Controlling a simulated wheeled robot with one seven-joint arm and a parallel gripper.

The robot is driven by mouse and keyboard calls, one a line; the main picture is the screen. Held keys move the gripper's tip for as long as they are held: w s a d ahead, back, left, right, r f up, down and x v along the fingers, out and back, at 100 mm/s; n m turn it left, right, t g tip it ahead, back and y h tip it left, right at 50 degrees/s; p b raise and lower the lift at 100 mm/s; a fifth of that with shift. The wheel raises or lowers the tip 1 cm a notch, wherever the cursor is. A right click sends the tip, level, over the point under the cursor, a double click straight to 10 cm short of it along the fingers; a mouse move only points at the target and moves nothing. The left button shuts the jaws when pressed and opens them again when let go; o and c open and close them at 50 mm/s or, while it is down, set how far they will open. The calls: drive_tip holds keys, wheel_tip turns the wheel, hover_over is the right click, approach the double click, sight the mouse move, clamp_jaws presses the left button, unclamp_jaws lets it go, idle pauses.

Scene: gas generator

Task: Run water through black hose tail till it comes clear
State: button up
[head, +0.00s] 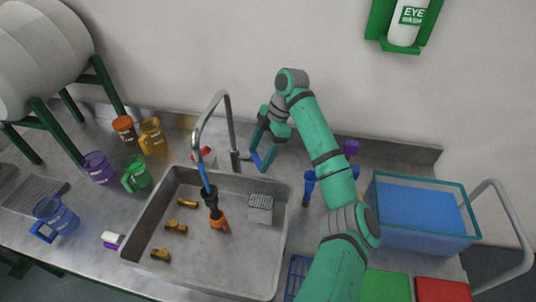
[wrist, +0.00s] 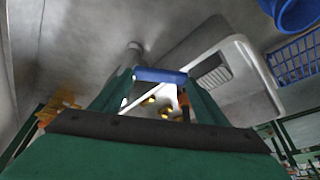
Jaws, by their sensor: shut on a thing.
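The black hose tail (head: 211,198) stands upright in the steel sink (head: 180,240), with an orange end (head: 219,222) at the bottom. A blue strand (head: 203,174), which looks like running water, joins the tap spout (head: 196,140) to its top. Whether the water is clear cannot be told. My gripper (head: 262,156) is right of the tap, behind the sink. In the wrist view a blue bar (wrist: 160,75), apparently the tap lever, lies across between my fingertips, and my gripper (wrist: 158,84) is shut on it. An orange piece, probably the hose end (wrist: 184,102), shows past the fingers.
Several brass fittings (head: 176,227) and a grey grated block (head: 260,208) are in the sink. Coloured jugs (head: 138,176) stand left of it. A blue bin (head: 422,212) stands to the right, with green (head: 385,285) and red (head: 442,290) pads in front.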

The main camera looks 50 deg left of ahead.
drive_tip(key=shift+w+r, duration=0.1)
idle(0.3)
drive_tip(key=o, duration=1.5)
drive_tip(key=v, duration=1)
drive_tip(key=shift+w+r, duration=0.1)
drive_tip(key=shift+r, duration=0.25)
